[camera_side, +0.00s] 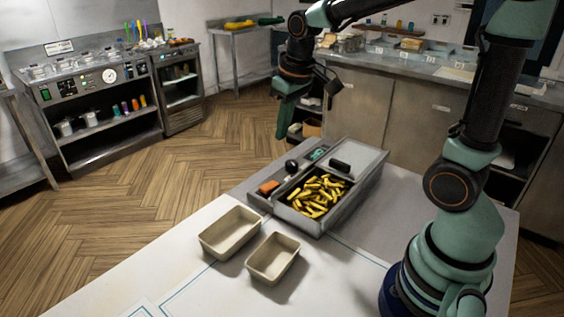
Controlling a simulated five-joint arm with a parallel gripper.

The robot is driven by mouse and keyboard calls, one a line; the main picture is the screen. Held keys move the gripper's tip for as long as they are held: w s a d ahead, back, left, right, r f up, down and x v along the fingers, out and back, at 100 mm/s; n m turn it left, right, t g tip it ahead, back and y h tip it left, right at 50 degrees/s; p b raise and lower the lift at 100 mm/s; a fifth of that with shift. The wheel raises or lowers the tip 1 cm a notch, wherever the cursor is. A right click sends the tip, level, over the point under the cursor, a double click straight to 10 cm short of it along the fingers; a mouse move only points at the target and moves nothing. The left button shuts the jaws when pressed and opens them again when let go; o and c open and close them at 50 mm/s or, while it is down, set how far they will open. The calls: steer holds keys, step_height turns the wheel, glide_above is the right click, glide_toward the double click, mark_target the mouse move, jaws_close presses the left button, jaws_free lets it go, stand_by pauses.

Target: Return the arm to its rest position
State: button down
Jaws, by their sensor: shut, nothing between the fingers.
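My arm, green and black, rises from its base at the right and reaches across the top of the side view. My gripper (283,119) hangs at the upper middle, pointing down, above and behind the frying station. It is shut, with nothing held. It is well clear of the table and of the things on it.
A grey fryer box (338,209) with yellow fries (318,195) stands on the white table (160,262). Two empty beige trays, one on the left (230,232) and one on the right (272,259), sit in front. Steel counters line the back.

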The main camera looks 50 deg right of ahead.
steer(key=s+a+r+t, duration=0.2)
steer(key=s+a, duration=0.1)
steer(key=s, duration=0.6)
steer(key=shift+a+r+t, duration=0.25)
steer(key=shift+r+t, duration=0.05)
steer(key=shift+t, duration=0.1)
